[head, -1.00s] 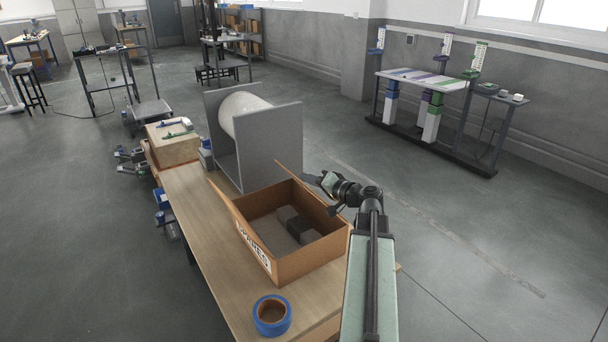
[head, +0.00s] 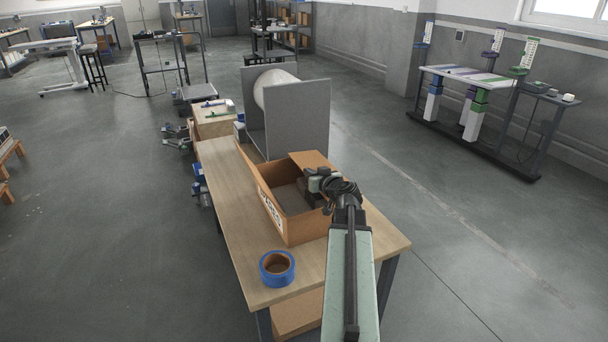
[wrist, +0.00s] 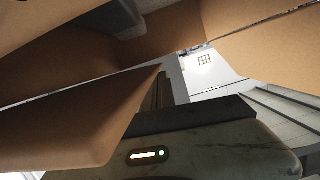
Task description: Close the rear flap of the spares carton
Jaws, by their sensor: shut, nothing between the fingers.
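The open spares carton (head: 272,208) stands on the workbench in the head view, its label on the left side. A brown panel, seemingly the rear flap (head: 308,159), stands up at its far edge. Another flap (head: 246,168) rises along the left side. My gripper (head: 312,180) is shut and empty, over the carton's right part and in front of the far panel. I cannot tell whether it touches the cardboard. In the wrist view a cardboard panel (wrist: 85,120) is close beside the gripper body and partly hides the fingers. My arm hides the carton's right side.
A blue tape roll (head: 277,268) lies on the workbench (head: 235,240) in front of the carton. A grey stand (head: 297,120) holding a white cylinder (head: 272,88) is close behind the carton. Lift columns (head: 478,115) stand at the right.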

